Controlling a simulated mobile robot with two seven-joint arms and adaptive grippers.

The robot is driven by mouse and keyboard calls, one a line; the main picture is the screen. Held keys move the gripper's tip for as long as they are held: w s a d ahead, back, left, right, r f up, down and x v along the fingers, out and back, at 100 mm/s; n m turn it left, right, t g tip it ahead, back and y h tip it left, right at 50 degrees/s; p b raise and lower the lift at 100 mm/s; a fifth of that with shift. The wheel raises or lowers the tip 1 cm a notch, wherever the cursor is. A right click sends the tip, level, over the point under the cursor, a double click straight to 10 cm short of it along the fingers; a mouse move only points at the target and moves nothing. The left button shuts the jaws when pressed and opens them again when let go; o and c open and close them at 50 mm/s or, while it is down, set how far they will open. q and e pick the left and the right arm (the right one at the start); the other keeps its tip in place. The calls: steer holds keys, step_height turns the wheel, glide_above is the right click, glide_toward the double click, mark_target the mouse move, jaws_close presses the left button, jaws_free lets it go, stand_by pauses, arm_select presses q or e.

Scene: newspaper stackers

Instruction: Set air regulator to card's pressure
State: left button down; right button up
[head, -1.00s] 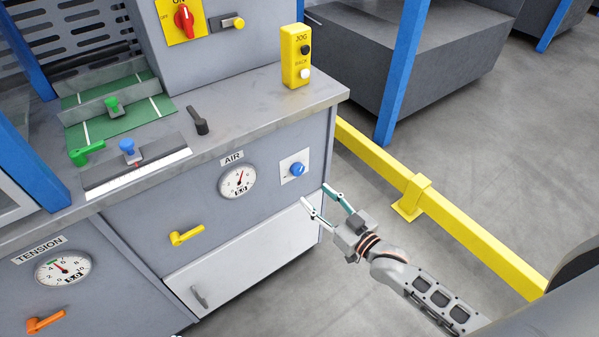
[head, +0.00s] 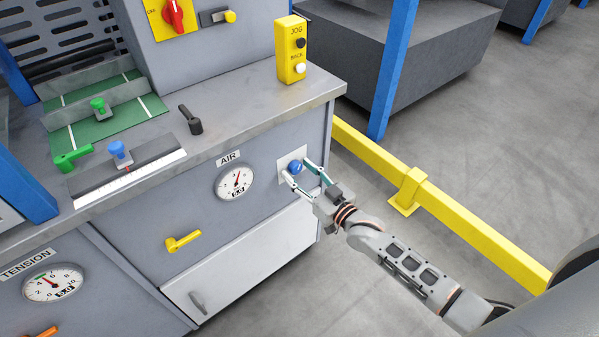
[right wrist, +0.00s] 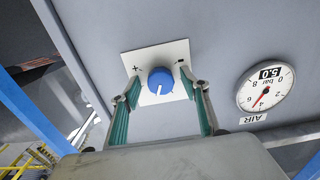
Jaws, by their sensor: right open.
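The air regulator's blue knob (head: 295,167) sits on a white plate on the cabinet front. In the right wrist view the knob (right wrist: 160,81) has a white pointer mark, with + and - signs on the plate. The AIR gauge (head: 235,183) is left of the knob; in the right wrist view the gauge (right wrist: 266,89) shows upside down with 5.0 in its window and a red needle. My right gripper (head: 298,172) is open, its teal-padded fingers on either side of the knob; contact cannot be told. No pressure card is seen. My left gripper is out of view.
A yellow lever (head: 183,241) and a white door (head: 240,262) are below the gauge. The TENSION gauge (head: 54,283) is at lower left. A yellow JOG box (head: 291,50) stands on the worktop above. A yellow rail (head: 440,212) runs along the floor at right.

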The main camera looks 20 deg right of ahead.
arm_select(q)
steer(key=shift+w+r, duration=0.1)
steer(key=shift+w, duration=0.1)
arm_select(e)
steer(key=c, duration=1.1)
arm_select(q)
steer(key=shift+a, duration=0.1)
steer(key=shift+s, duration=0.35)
arm_select(e)
steer(key=shift+r+n, duration=0.1)
steer(key=shift+n, duration=0.3)
steer(key=shift+n+p, duration=0.5)
steer(key=shift+n, duration=1.4)
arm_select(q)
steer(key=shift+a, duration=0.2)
arm_select(e)
steer(key=shift+n, duration=0.7)
